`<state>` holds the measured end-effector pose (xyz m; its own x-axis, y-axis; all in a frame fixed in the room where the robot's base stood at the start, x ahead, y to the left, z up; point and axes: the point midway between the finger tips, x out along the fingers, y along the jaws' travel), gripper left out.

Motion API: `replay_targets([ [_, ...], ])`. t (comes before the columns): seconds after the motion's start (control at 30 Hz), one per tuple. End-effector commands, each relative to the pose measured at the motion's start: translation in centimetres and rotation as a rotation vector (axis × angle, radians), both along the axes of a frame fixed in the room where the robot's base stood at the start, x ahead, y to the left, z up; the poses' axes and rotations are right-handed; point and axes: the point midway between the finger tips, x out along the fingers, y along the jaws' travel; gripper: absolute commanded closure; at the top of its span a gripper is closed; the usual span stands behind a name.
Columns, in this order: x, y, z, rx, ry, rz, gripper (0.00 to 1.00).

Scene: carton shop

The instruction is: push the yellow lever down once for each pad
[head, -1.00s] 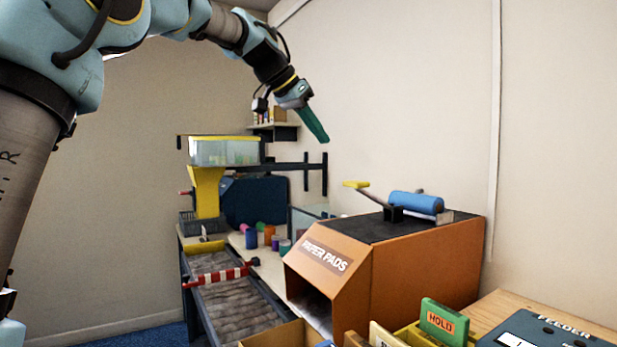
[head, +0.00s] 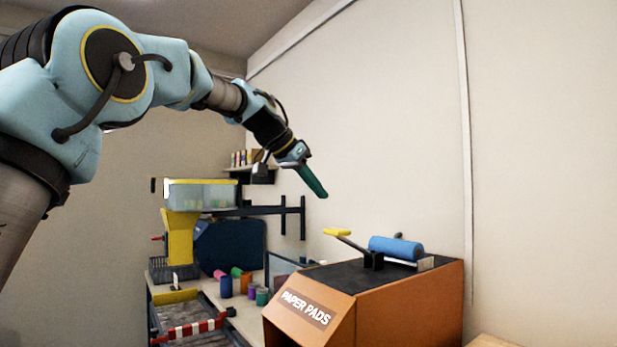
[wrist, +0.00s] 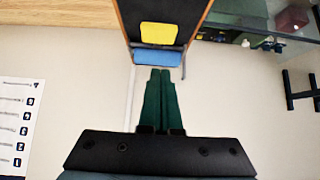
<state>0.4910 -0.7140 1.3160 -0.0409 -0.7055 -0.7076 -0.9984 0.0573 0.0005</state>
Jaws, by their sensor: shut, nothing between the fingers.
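The yellow lever (head: 337,232) sticks up at a slant from a black mount on top of the orange paper pad dispenser (head: 390,300). A blue roller (head: 395,247) lies beside it on the dark top. In the wrist view the yellow lever end (wrist: 158,34) and the blue roller (wrist: 157,57) show beyond my fingertips. My gripper (head: 323,194), with green fingers, is shut and empty, above the lever and apart from it. It also shows in the wrist view (wrist: 160,72). The dispenser's front opening is mostly cut off at the bottom of the head view, and no pad shows.
A conveyor with a red-and-white bar (head: 188,330) runs left of the dispenser. Behind it stand several coloured rolls (head: 250,286) and a clear bin (head: 200,193) on a yellow stand.

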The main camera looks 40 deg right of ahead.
Motion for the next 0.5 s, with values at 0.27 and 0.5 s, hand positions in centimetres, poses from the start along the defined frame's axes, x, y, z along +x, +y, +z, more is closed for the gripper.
replay_targets([
  [0.27, -0.2, -2.8, -4.2, 0.003, 0.003, 0.001, 1.00],
  [0.5, -0.2, -2.8, -6.5, 0.000, 0.001, 0.001, 1.00],
])
